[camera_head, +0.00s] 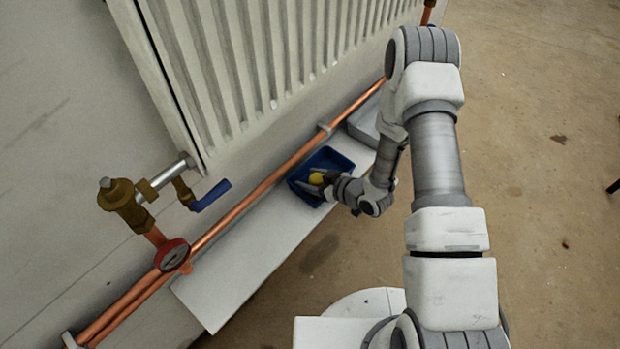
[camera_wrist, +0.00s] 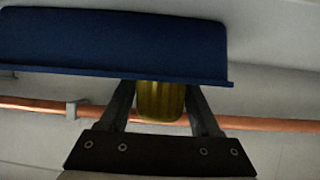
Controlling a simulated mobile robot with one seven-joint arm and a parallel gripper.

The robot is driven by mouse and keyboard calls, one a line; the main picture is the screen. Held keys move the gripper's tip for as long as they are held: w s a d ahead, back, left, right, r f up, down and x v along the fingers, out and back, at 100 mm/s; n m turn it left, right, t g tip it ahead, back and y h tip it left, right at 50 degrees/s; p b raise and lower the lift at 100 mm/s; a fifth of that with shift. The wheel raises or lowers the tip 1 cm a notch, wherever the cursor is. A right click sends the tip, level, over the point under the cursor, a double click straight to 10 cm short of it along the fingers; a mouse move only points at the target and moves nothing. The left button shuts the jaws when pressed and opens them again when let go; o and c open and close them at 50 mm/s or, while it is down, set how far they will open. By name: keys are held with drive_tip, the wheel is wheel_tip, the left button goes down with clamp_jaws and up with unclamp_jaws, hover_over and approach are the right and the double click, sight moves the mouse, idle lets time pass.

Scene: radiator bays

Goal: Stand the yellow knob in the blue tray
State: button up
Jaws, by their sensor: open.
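The blue tray (camera_head: 338,157) sits on the pale ledge below the radiator. The yellow knob (camera_head: 316,179) shows inside the tray's outline, at my gripper (camera_head: 318,181). In the wrist view the knob (camera_wrist: 161,101) is between the two spread fingers of my gripper (camera_wrist: 162,92), with a gap on each side. The tray's blue wall (camera_wrist: 115,42) hides the fingertips and part of the knob there. I cannot tell whether the knob touches the tray's floor.
A copper pipe (camera_head: 255,196) runs along the wall just behind the tray. A grey container (camera_head: 363,122) stands beyond the tray on the ledge (camera_head: 235,262). A brass valve with a blue lever (camera_head: 211,195) and a red gauge (camera_head: 172,255) are at the left.

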drive_tip(key=p+v, duration=0.4)
drive_tip(key=v, duration=0.8)
drive_tip(key=w+d+r+h, duration=0.5)
drive_tip(key=w+d+r, duration=0.2)
drive_tip(key=r, duration=0.3)
drive_tip(key=s+d+r+m+h, duration=0.1)
drive_tip(key=d+r+m+h, duration=0.1)
drive_tip(key=r, duration=0.5)
drive_tip(key=s+d+r+m+h, duration=0.1)
drive_tip(key=d+r+m+h, duration=0.15)
drive_tip(key=r, duration=0.45)
drive_tip(key=s+a+r+m+g, duration=0.1)
drive_tip(key=s+r+m, duration=0.1)
drive_tip(key=s+r, duration=0.5)
drive_tip(key=s+a+r+m+g, duration=0.1)
drive_tip(key=s+r, duration=0.5)
drive_tip(key=s, duration=0.8)
drive_tip(key=shift+s+a+r+m, duration=0.4)
drive_tip(key=shift+a+m, duration=0.4)
drive_tip(key=shift+m, duration=0.45)
